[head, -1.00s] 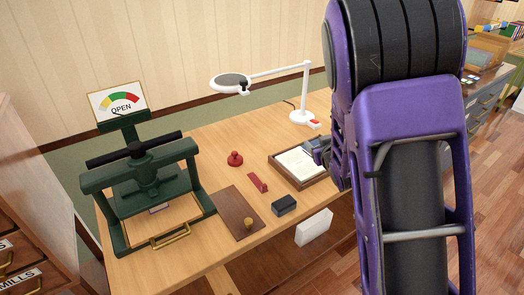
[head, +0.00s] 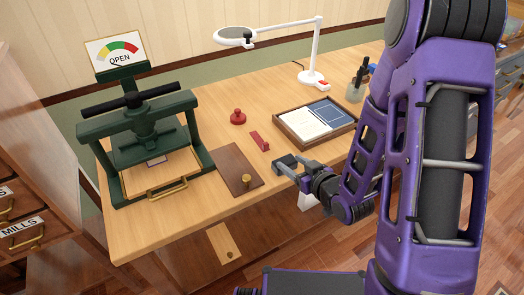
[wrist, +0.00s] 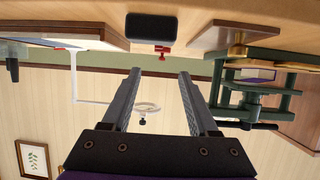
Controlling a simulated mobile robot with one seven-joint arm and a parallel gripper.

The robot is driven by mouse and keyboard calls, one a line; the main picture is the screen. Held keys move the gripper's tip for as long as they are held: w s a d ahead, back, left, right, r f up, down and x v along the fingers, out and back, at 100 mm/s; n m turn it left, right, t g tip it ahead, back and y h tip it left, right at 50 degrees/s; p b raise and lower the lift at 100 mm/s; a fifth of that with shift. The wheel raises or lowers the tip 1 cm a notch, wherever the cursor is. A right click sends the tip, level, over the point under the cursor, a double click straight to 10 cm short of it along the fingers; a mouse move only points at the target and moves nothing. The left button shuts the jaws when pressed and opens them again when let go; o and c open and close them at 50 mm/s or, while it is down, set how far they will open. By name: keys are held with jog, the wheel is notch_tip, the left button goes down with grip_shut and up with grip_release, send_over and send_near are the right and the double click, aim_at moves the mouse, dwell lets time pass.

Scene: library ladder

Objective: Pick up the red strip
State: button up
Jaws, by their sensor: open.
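The red strip (head: 260,141) lies on the wooden desk between a red round-knobbed object (head: 238,117) and a dark block (head: 285,161). My gripper (head: 306,171) is at the desk's front edge, right of and nearer than the strip, apart from it. In the upside-down wrist view, my gripper (wrist: 158,73) is open, with nothing between its fingers. A small red shape shows there beyond the dark block (wrist: 152,27); I cannot tell if it is the strip or the knobbed object.
A brown board (head: 235,168) with a brass knob lies left of the strip. A green press (head: 140,130) stands further left. A tray (head: 280,121) with papers lies to the right, and a white lamp (head: 316,60) stands behind.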

jog(key=b, duration=0.2)
send_near(267, 145)
jog(key=x, duration=0.3)
jog(key=shift+w+a+f, duration=0.15)
jog(key=shift+a, duration=0.1)
jog(key=shift+x, duration=2.6)
grip_shut()
